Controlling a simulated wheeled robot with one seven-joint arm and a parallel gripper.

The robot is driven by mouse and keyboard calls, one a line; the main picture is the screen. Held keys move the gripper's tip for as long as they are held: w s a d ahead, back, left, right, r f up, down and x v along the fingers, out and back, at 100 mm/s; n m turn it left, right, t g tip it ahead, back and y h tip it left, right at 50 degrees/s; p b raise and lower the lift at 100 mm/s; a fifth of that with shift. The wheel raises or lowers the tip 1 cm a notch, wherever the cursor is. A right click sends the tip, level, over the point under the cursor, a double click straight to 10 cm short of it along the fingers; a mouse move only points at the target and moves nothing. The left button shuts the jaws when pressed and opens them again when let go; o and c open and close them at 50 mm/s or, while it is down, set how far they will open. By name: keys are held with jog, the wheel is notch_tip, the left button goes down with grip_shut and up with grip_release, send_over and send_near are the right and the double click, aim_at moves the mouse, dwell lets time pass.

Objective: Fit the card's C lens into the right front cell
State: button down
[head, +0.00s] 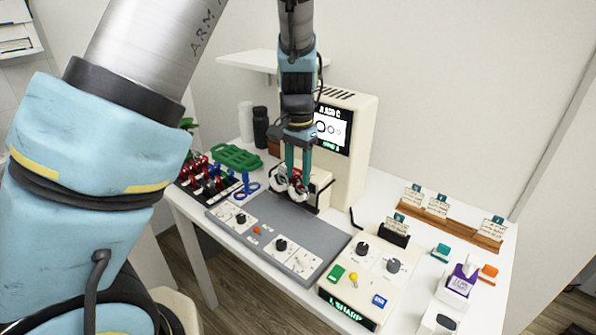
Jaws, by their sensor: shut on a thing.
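My gripper (298,174) points down in front of the cream machine. It is shut on a small red-rimmed lens (297,184), mostly hidden by the fingers. The lens is at the pair of round pale cells of the trial frame (279,182); I cannot tell whether it is seated in a cell or just in front of it. The lens's letter is not readable. A card (399,218) stands in a black holder on the cream control box; its print is too small to read.
A lens rack (207,180) with several red, blue and black lenses stands left, near a green tray (238,156) and blue rings (249,188). The cream machine (350,165) with a screen stands behind my gripper. A wooden rail (458,226) holds cards. A grey panel (262,241) lies in front.

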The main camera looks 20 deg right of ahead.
jog(key=shift+f, duration=0.2)
jog(key=shift+f+b, duration=0.95)
jog(key=shift+f, duration=0.25)
jog(key=shift+c, duration=1.6)
grip_release()
jog(key=shift+r, duration=0.1)
notch_tip(320, 180, up, 11)
jog(key=shift+f+b, duration=0.2)
jog(key=shift+b, duration=0.75)
